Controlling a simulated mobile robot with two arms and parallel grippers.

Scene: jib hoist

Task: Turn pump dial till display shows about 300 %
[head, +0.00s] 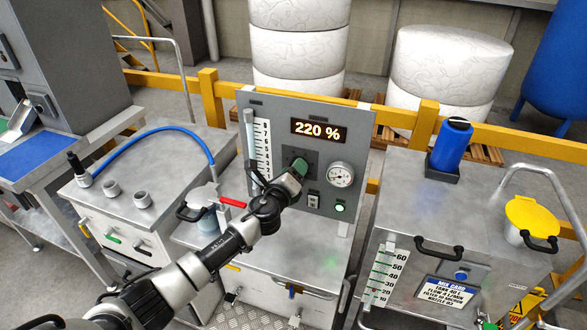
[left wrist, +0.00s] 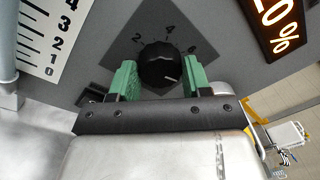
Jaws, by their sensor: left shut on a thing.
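The pump panel (head: 270,118) stands upright at the middle of the head view. Its display (head: 319,131) reads 220 %. The black pump dial (left wrist: 160,64) sits on a dark plate with numbers, and its white pointer line points to the lower right in the left wrist view. My left gripper (head: 299,167) is at the dial, with its green fingers (left wrist: 162,80) on either side of it, shut on it. In the head view the gripper mostly hides the dial. The display also shows partly in the left wrist view (left wrist: 277,22). My right gripper is not in view.
A round gauge (head: 340,174), a switch (head: 313,200) and a green lamp (head: 340,208) are right of and below the dial. A level scale (head: 262,150) is to its left. A red-handled valve (head: 232,202) stands near my left arm. A tank with a yellow lid (head: 531,213) is at right.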

